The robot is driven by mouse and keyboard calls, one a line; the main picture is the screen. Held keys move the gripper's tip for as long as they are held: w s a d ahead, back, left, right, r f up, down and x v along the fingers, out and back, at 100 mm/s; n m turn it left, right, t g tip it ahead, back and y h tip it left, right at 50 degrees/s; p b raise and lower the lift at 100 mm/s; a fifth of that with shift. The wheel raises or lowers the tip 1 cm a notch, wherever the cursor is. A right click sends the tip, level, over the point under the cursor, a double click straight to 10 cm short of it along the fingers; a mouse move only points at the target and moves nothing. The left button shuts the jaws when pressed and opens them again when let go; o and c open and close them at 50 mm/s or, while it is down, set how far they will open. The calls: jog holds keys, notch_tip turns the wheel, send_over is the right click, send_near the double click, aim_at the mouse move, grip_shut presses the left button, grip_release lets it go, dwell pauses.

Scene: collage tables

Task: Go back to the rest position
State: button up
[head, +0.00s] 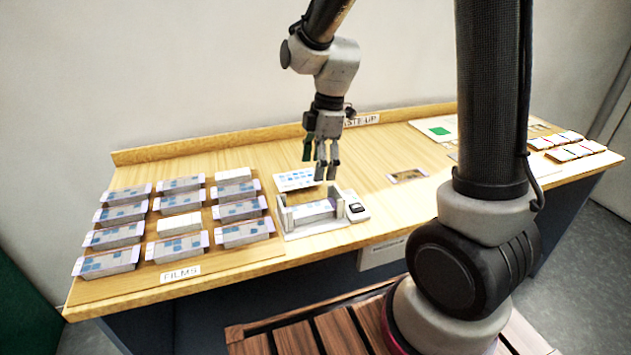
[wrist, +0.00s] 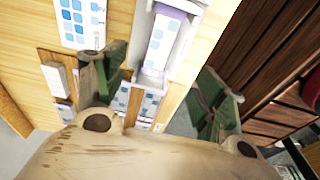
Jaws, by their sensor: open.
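My gripper (head: 321,160) hangs above the middle of the wooden table (head: 385,165), over the white tray (head: 325,228) and the blue-patterned card behind it (head: 295,180). Its fingers point down, spread apart, with nothing between them. In the wrist view my gripper (wrist: 160,95) shows its two green fingers well apart. A film block (head: 312,209) lies in the white tray; it also shows in the wrist view (wrist: 160,40). The gripper is above these things and apart from them.
Several film blocks (head: 110,262) stand in rows on a board at the left, by a FILMS label (head: 180,273). A small dark-screened device (head: 356,209) sits right of the tray. A green-marked sheet (head: 438,130) and several small blocks (head: 575,151) lie at the right. A wall stands behind.

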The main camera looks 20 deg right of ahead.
jog(key=shift+d+r, duration=0.1)
jog(key=shift+r, duration=0.55)
jog(key=s+d+r+m+t+h, duration=0.1)
jog(key=s+d+r+m+t, duration=0.1)
jog(key=s+d+r+m, duration=0.4)
jog(key=s+d+r+m+t, duration=0.2)
jog(key=s+d+r+m, duration=0.5)
jog(key=s+m, duration=0.5)
jog(key=shift+s+r+h, duration=0.35)
jog(key=shift+s+h, duration=0.05)
jog(key=shift+s, duration=0.1)
